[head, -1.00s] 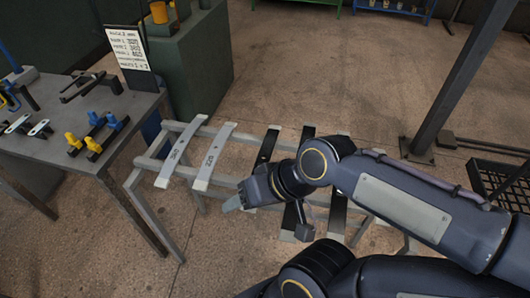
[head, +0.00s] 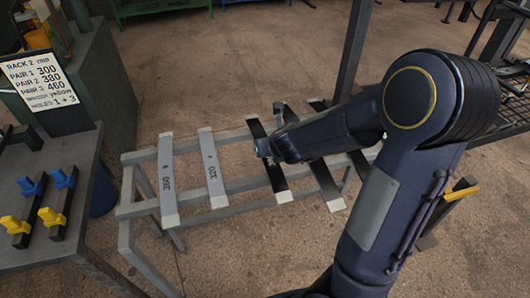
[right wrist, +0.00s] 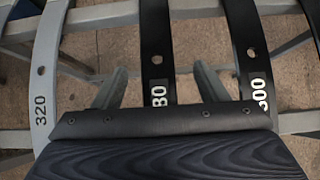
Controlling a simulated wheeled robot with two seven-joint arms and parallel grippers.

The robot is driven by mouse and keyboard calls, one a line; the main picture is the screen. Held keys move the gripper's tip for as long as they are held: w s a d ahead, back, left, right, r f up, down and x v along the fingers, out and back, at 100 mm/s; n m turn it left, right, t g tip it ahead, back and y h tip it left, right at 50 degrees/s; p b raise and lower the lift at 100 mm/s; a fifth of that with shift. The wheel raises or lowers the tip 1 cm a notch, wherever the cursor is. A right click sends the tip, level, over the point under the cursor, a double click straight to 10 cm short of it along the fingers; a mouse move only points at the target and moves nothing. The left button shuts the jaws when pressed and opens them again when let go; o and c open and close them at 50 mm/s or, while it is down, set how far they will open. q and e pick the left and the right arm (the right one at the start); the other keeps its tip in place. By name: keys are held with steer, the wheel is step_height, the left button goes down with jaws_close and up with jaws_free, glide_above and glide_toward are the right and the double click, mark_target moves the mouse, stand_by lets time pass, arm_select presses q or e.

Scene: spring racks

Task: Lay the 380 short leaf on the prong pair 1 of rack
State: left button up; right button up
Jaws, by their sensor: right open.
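A black leaf (head: 279,181) lies across the grey stand, third from the left. In the right wrist view, its label on the black leaf (right wrist: 156,32) reads "80", with the first digit hidden by my gripper. My right gripper (head: 266,150) is open over this leaf; in the right wrist view its two fingers (right wrist: 161,86) stand on either side of it, apart from it. I cannot make out the rack's prong pairs. A sign (head: 43,80) reads RACK 2, pair 1 300, pair 2 380, pair 3 460. My left gripper is out of view.
Grey leaves 360 (head: 166,172) and 320 (head: 208,165) lie to the left on the stand (head: 140,208). A black leaf (head: 326,182) labelled "00" lies close on the right. A table (head: 75,215) with blue and yellow clamps is at the left.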

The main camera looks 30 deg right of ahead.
steer(key=x, duration=0.1)
steer(key=b+x, duration=0.2)
steer(key=x, duration=0.1)
steer(key=shift+s+a+f, duration=0.15)
steer(key=shift+a+f, duration=0.1)
steer(key=shift+f, duration=0.05)
steer(key=shift+w+d+f, duration=0.1)
steer(key=shift+w+f, duration=0.1)
steer(key=shift+w, duration=0.15)
jaws_close()
steer(key=shift+r, duration=0.15)
